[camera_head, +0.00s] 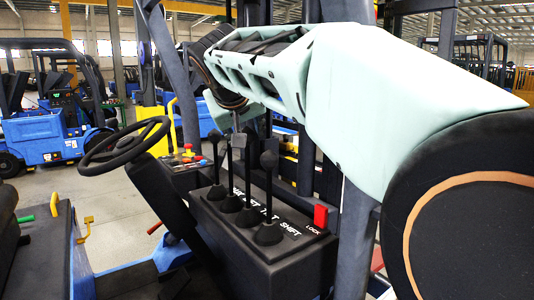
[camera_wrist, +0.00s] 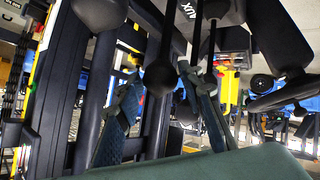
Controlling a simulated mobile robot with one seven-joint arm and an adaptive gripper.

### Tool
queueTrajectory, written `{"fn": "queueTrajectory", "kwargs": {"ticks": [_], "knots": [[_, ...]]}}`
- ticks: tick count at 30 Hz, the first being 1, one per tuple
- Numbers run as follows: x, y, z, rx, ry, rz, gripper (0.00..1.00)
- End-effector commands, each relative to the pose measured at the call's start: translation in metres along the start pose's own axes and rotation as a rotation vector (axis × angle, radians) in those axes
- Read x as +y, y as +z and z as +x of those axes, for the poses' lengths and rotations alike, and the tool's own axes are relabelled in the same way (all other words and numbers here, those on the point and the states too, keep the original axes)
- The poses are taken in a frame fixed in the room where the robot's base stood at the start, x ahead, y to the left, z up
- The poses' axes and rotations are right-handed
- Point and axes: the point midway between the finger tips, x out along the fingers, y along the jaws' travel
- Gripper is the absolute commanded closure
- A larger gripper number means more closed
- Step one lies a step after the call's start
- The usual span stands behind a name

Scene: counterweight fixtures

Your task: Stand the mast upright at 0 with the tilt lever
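A dark console (camera_head: 270,255) carries several black levers with round knobs and white lettering. The word SHIFT reads clearly; the lettering beside it looks like TILT. The lever base (camera_head: 247,214) beside that word appears to be the tilt lever's, with its knob hard to make out. My gripper (camera_wrist: 160,80) shows two bluish fingers in the wrist view, spread apart. A dark lever knob (camera_wrist: 161,77) is between the fingertips, with gaps on both sides; I cannot tell which lever it is. The mast's dark uprights (camera_head: 307,155) stand behind the console, partly hidden by my arm. No angle reading is legible.
A red block (camera_head: 320,215) marked LOCK sits at the console's right end. Neighbouring lever knobs (camera_head: 269,159) stand close together. A steering wheel (camera_head: 125,146) is to the left, with small coloured controls (camera_head: 188,152) beside it. Another blue forklift (camera_head: 60,125) stands in the background.

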Motion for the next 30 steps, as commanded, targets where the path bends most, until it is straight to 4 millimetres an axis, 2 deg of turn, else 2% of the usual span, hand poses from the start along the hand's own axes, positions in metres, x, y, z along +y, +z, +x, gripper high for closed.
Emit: {"fn": "queueTrajectory", "kwargs": {"ticks": [1,3,13,30], "knots": [[0.0,0.0,0.0,0.0,0.0,0.0,0.57],[0.0,0.0,0.0,0.0,0.0,0.0,0.51],[-0.001,0.0,-0.006,0.001,-0.001,0.0,0.51],[0.0,-0.002,-0.091,0.004,-0.002,0.0,0.51]]}}
